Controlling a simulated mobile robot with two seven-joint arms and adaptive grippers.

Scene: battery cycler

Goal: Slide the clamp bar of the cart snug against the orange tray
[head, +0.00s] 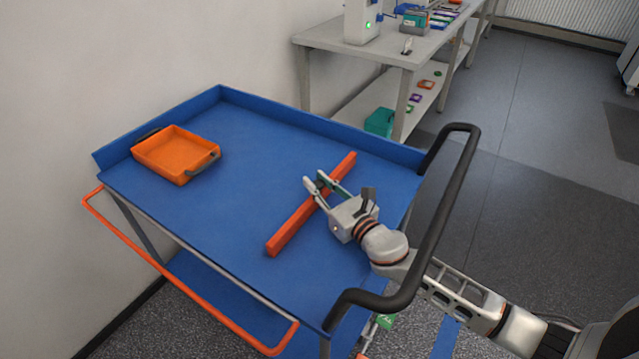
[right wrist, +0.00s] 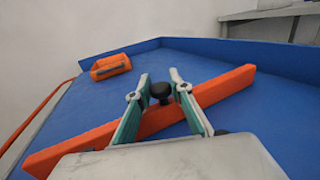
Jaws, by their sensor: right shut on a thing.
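The orange clamp bar (head: 289,231) lies across the cart's blue top (head: 225,215), right of its middle. My right gripper (head: 317,181) is at the bar's middle. In the right wrist view, its green-lined fingers (right wrist: 160,88) stand on either side of a black knob (right wrist: 161,91) on the bar (right wrist: 70,149), shut on it. The tray (right wrist: 111,66) shows beyond the bar. My left gripper is out of view.
Low blue walls edge the cart's back and left. A black push handle (head: 446,215) curves up at the right end, close to my right arm. An orange rail (head: 180,271) runs along the front. A grey workbench (head: 340,38) stands behind.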

